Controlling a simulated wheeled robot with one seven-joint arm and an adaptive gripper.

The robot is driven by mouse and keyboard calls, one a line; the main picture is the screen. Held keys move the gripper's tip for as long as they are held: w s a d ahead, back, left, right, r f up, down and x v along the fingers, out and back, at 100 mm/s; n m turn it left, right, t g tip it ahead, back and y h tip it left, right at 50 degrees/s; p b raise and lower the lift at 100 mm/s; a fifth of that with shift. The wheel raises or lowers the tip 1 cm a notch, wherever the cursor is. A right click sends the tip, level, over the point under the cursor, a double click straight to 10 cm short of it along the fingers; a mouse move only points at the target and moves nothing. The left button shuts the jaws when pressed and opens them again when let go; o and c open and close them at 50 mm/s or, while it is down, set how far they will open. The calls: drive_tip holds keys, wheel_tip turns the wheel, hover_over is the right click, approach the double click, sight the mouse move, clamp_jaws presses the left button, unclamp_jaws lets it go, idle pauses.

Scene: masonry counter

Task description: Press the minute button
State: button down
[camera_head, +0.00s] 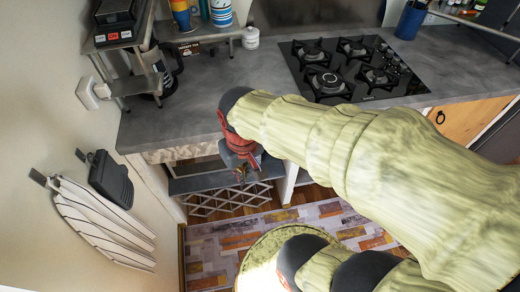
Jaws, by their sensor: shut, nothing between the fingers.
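A small black device with orange-red lit marks (110,33) stands on the raised shelf at the upper left. It may be the timer, but its buttons are too small to tell apart, and I cannot make out a minute button. My gripper (241,175) points down in front of the counter's front edge, above the floor. It is small and partly hidden by my arm. It is shut and empty, well below and to the right of the black device, and touches nothing that I can see.
The grey counter (215,85) runs across the back, with a black gas hob (345,70) on the right. A coffee pot (166,78) stands beside the metal shelf. A white jar (250,38) and cups (220,12) stand at the back. The middle left of the counter is clear.

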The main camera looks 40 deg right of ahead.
drive_tip(key=d+f+m+t+h+p, duration=0.1)
drive_tip(key=d+f+m, duration=0.4)
drive_tip(key=f, duration=1)
drive_tip(key=w+d+f+m, duration=0.1)
drive_tip(key=d+f+m, duration=0.4)
drive_tip(key=f, duration=1.1)
drive_tip(key=d+f+m+t+h+p, duration=0.1)
drive_tip(key=d+f+m, duration=0.4)
drive_tip(key=f, duration=1)
drive_tip(key=w+d+r+m+t+h, duration=0.4)
drive_tip(key=w+d+r+m+t, duration=0.2)
drive_tip(key=w+r, duration=0.4)
drive_tip(key=shift+w+d+m+t, duration=0.4)
drive_tip(key=shift+w+d+m, duration=0.2)
drive_tip(key=shift+w+d, duration=0.25)
drive_tip(key=shift+w, duration=0.1)
